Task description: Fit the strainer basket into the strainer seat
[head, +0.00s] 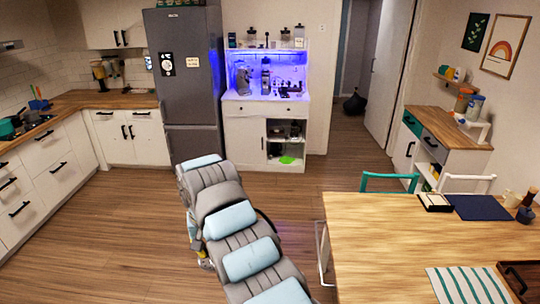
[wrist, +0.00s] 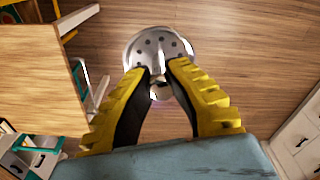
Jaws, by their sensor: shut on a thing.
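The strainer basket (wrist: 160,48) is a shiny round metal piece with small holes, seen in the wrist view. My gripper (wrist: 158,76) has yellow and black fingers shut on a short metal part at its near edge. The basket is held in the air above the wood floor. In the head view my arm hides most of the gripper and the basket. I cannot make out the strainer seat in either view. The lit espresso cabinet (head: 265,125) stands at the back, with several coffee devices on its counter, too small to tell apart.
A grey fridge (head: 188,70) stands left of the cabinet. A wooden table (head: 400,240) fills the right front, with teal and white chairs behind it. Kitchen counters line the left wall. The floor (head: 110,230) between is clear.

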